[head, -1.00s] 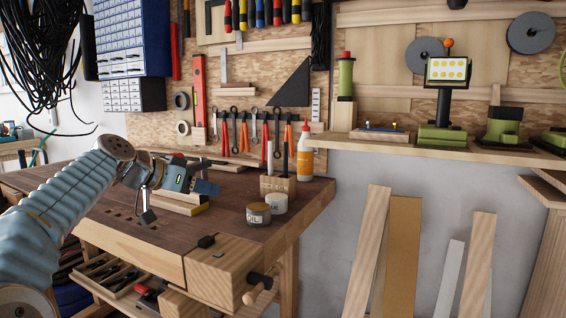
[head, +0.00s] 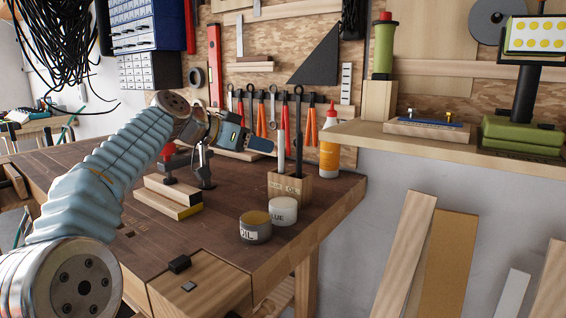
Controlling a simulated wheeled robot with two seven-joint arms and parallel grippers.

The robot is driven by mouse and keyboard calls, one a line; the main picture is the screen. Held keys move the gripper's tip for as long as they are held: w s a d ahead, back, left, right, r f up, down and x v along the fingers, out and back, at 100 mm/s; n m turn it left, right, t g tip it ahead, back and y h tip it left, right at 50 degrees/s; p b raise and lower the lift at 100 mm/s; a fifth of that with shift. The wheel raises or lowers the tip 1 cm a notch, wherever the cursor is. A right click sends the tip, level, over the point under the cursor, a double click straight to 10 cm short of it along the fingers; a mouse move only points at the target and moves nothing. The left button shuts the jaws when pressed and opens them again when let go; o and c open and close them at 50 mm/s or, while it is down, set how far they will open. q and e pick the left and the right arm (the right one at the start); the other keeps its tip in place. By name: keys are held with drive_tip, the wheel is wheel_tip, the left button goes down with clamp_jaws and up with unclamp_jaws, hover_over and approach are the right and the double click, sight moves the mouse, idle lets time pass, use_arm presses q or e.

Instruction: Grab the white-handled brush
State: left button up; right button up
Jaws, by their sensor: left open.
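The white-handled brush (head: 281,152) stands upright in a small wooden holder block (head: 290,190) near the right part of the workbench. A black-handled brush (head: 298,140) stands right beside it on the right. Their lower ends are hidden in the block. My left gripper (head: 238,165) is open and empty, left of the white handle and apart from it. One finger points right toward the handle and the other hangs down over the bench. My right gripper is not in view.
An oil tin (head: 255,230) and a white glue jar (head: 284,212) stand in front of the holder. A glue bottle (head: 329,150) stands behind it on the right.

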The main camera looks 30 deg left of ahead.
sight(279, 148)
use_arm(q)
drive_tip(key=x, duration=0.3)
drive_tip(key=p+x, duration=0.1)
drive_tip(key=x, duration=0.2)
drive_tip(key=shift+w+d+r, duration=0.1)
drive_tip(key=shift+w+d, duration=0.2)
drive_tip(key=shift+w, duration=0.05)
drive_tip(key=shift+w+d+f+p, duration=0.15)
drive_tip(key=shift+w+f+p, duration=0.15)
drive_tip(key=shift+w, duration=0.15)
clamp_jaws()
